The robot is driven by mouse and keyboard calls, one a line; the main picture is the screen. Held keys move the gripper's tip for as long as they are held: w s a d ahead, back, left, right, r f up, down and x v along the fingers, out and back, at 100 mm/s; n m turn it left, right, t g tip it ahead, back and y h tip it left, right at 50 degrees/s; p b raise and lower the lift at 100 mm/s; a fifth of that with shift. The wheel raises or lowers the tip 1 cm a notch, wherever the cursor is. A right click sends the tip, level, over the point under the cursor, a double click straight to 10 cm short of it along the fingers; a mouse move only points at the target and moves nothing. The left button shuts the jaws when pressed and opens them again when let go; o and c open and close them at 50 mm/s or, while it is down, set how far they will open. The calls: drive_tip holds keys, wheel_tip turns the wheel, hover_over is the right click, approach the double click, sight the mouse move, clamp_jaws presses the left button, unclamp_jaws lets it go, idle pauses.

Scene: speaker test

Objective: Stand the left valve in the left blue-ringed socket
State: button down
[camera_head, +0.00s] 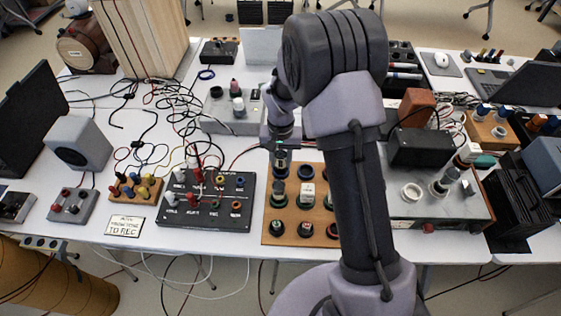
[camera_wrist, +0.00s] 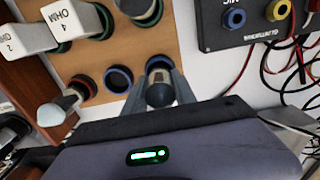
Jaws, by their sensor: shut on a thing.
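My gripper (camera_head: 281,146) is shut on a small valve (camera_head: 281,157) with a dark end. In the wrist view the fingers (camera_wrist: 159,92) flank the valve (camera_wrist: 158,68). It is at the far left corner of the wooden socket board (camera_head: 291,214), over or in a socket there. I cannot tell whether its base is seated. The ring under the held valve is mostly hidden. My arm covers the board's right side in the head view.
White ohm-marked blocks (camera_wrist: 85,20) stand on the board. The black panel (camera_head: 208,200) with coloured knobs is close on the left. A grey box (camera_head: 222,118) with pale valves stands behind. An amplifier (camera_head: 430,215) with more valves stands right. Loose cables lie around.

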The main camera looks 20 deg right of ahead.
drive_tip(key=shift+f+b, duration=0.35)
drive_tip(key=c, duration=1)
unclamp_jaws()
drive_tip(key=shift+r, duration=0.1)
drive_tip(key=shift+r, duration=0.1)
drive_tip(key=s+a+r+t+p, duration=0.1)
drive_tip(key=s+r+p, duration=0.2)
drive_tip(key=r, duration=1)
drive_tip(key=s+r+t+p, duration=0.1)
drive_tip(key=s+r+p, duration=0.2)
drive_tip(key=r, duration=1)
drive_tip(key=s+a+r+t, duration=0.1)
drive_tip(key=s+r, duration=0.1)
drive_tip(key=s, duration=0.4)
drive_tip(key=s+a+r+t+y, duration=0.1)
drive_tip(key=s+r, duration=0.2)
drive_tip(key=s, duration=0.4)
drive_tip(key=s+a+r+t+y, duration=0.1)
drive_tip(key=s+r, duration=0.1)
drive_tip(key=s, duration=0.4)
drive_tip(key=shift+s+r+m+t, duration=0.15)
drive_tip(key=shift+r+m+t, duration=0.05)
drive_tip(key=shift+m+t, duration=0.2)
